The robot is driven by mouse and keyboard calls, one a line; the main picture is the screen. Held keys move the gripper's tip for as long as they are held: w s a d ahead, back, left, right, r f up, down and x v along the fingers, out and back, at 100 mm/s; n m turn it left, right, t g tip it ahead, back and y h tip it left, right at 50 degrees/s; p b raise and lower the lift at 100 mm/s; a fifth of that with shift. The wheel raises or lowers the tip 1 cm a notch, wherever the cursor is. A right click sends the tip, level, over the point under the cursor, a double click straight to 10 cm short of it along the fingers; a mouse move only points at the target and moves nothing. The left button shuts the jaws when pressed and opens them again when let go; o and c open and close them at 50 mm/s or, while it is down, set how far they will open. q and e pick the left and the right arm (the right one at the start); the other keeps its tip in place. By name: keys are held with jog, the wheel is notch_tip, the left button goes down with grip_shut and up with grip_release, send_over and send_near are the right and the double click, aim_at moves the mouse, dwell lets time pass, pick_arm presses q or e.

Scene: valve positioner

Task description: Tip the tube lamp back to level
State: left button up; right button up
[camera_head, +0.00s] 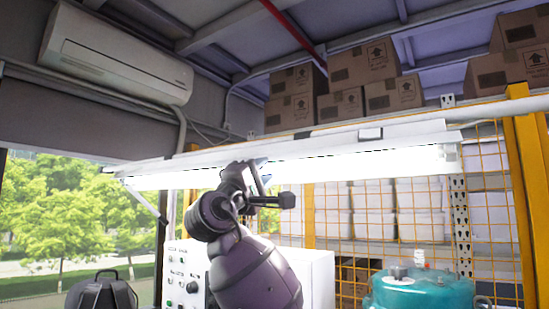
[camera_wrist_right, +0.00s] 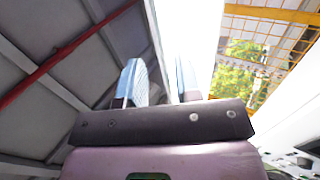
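The tube lamp (camera_head: 345,165) is a long, brightly lit white fixture spanning the head view. It slopes slightly, its left end lower in the picture than its right. My right gripper (camera_head: 264,170) is raised to the lamp's underside, left of its middle, and hides a bit of it. In the right wrist view, the fingers of the right gripper (camera_wrist_right: 160,78) stand apart. The white glare of the lamp (camera_wrist_right: 188,28) runs past the right finger and into the gap. I cannot tell whether a finger touches it. My left gripper is out of view.
Cardboard boxes (camera_head: 362,63) sit on a high shelf behind the lamp. An air conditioner (camera_head: 118,58) hangs at upper left. A yellow mesh fence (camera_head: 520,150) stands at right, and a teal tank (camera_head: 420,290) and control panel (camera_head: 185,275) stand below.

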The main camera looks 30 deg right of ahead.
aim_at(275, 160)
jog(key=shift+p+x, duration=0.7)
jog(key=shift+x, duration=2.45)
jog(key=shift+w, duration=0.1)
jog(key=shift+c, duration=0.3)
grip_shut()
